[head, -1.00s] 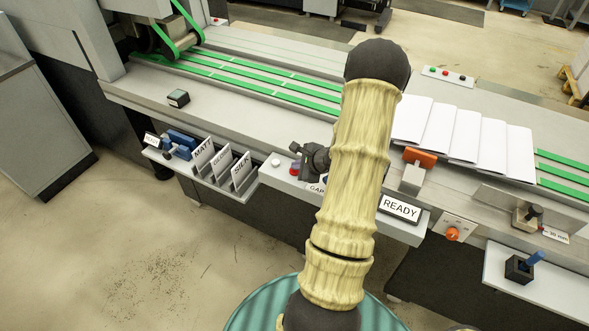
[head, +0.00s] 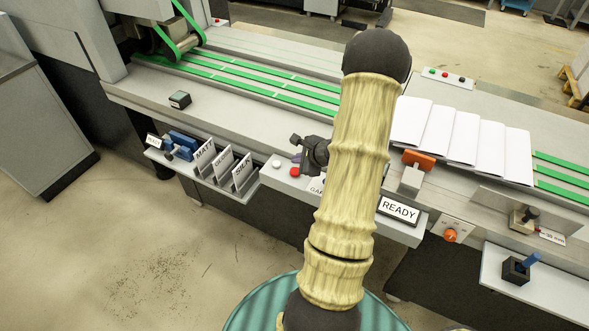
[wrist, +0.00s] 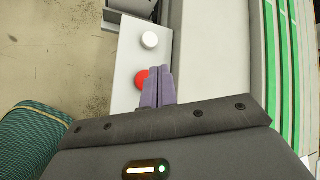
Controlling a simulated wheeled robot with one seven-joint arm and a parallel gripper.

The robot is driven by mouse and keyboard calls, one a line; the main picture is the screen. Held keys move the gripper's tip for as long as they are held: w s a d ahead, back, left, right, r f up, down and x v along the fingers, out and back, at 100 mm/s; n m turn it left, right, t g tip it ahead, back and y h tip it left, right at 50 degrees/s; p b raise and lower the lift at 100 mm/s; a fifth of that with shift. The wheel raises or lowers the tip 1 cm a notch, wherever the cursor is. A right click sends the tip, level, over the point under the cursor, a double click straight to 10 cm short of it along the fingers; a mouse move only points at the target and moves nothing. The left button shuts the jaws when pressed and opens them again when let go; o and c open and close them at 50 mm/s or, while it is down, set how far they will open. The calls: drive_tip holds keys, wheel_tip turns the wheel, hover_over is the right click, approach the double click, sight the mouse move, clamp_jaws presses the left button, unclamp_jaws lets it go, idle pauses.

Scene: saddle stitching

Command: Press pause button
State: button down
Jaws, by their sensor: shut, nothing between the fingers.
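A white round button (head: 276,164) and a red round button (head: 294,172) sit on a light control ledge at the machine's front. In the wrist view the white button (wrist: 149,40) is fully visible, and the red button (wrist: 141,79) is partly covered by my fingers. No pause label is readable; a label beside the buttons in the head view is partly hidden by my arm. My gripper (wrist: 160,69) is shut and empty, its purple fingertips beside and over the red button's right edge. I cannot tell whether they touch it.
A READY display (head: 399,210) stands right of my arm. Card holders marked MATT, a hidden-ending label and SILK (head: 241,172) stand left of the buttons. Folded white sheets (head: 462,136) lie on the machine behind. An orange-topped lever (head: 417,160) stands near my arm.

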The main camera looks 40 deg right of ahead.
drive_tip(key=shift+r+p, duration=0.6)
drive_tip(key=shift+r, duration=0.8)
drive_tip(key=s+a+r+n+g+y, duration=0.1)
drive_tip(key=a+r+n+g+y, duration=0.15)
drive_tip(key=a+n, duration=0.45)
drive_tip(key=s+a+r+n+g+y, duration=0.1)
drive_tip(key=a+r+n+g, duration=0.2)
drive_tip(key=a, duration=0.9)
drive_tip(key=s+a+r+n+h, duration=0.2)
drive_tip(key=s+a+r+n, duration=0.1)
drive_tip(key=n, duration=0.5)
drive_tip(key=s+a+r+n+g+h, duration=0.1)
drive_tip(key=s+a+r+n+h, duration=0.1)
drive_tip(key=s+a+n, duration=0.4)
drive_tip(key=shift+s+a+r+n, duration=0.2)
drive_tip(key=shift+a+r+n, duration=0.25)
drive_tip(key=shift+a+n, duration=0.5)
